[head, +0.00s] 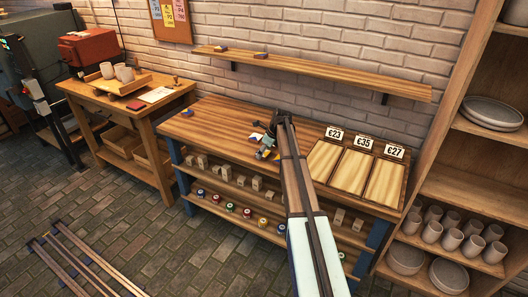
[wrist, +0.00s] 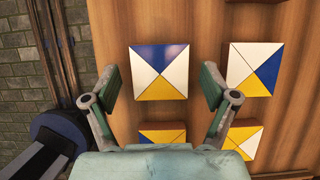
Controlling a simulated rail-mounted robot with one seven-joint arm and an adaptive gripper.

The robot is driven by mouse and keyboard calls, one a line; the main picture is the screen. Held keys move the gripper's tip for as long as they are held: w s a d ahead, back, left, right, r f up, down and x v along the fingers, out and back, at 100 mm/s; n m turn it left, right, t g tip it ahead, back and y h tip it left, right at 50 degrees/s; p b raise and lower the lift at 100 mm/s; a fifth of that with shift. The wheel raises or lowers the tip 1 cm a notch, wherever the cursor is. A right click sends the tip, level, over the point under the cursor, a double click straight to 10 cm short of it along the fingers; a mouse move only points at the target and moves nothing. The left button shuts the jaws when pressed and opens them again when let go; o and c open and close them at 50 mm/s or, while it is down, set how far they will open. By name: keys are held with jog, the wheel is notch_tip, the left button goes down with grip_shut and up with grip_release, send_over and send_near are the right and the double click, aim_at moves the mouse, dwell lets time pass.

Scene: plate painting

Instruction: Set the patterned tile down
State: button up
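A patterned tile (wrist: 161,72), with blue, white and yellow triangles, lies on the wooden worktop (wrist: 213,25) between my gripper's fingers. My gripper (wrist: 161,84) is open, with a gap on each side of this tile. Three more tiles lie close by: one with white, blue and yellow triangles (wrist: 252,66) to the right, and two partly hidden ones below, at the left (wrist: 162,132) and right (wrist: 246,137). In the head view my gripper (head: 267,146) is low over the middle of the worktop, and my arm hides part of the tile group.
Three price-marked wooden trays (head: 358,173) stand at the worktop's right. Small tiles lie on the wall shelf (head: 330,71) above. One small tile (head: 187,112) lies at the worktop's left, where the wood is mostly clear. Blocks and paint pots fill the lower shelves.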

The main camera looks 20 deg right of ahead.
jog(key=b+v, duration=0.2)
jog(key=v, duration=1)
jog(key=shift+r+b, duration=0.2)
jog(key=shift+b, duration=0.2)
